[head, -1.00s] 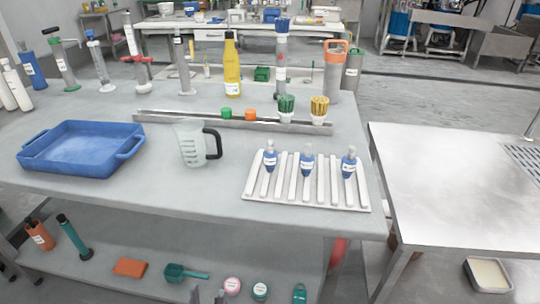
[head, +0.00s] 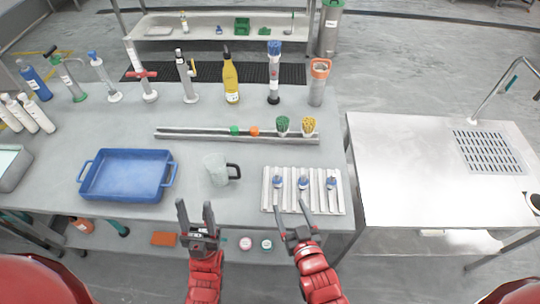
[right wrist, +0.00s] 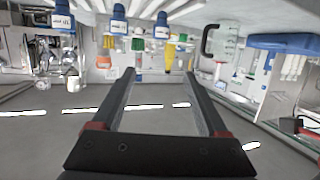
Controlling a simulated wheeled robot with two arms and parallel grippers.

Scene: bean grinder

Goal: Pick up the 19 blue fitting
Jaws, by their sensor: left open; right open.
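Three small blue fittings with white labels lie in a row on a white ridged rack (head: 340,208): a left one (head: 277,182), a middle one (head: 303,183) and a right one (head: 331,183). They also show at the top of the right wrist view as a left (right wrist: 62,20), a middle (right wrist: 118,14) and a right fitting (right wrist: 162,20). The label numbers are too small to read, so I cannot tell which is 19. My right gripper (head: 290,212) is open and empty, just in front of the rack. My left gripper (head: 195,203) is open and empty, further left at the table's front edge.
A clear jug with a dark handle (head: 217,170) stands left of the rack, and a blue tray (head: 125,197) lies further left. Behind the rack is a metal rail (head: 200,135) with brushes. A steel sink table (head: 420,190) stands to the right.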

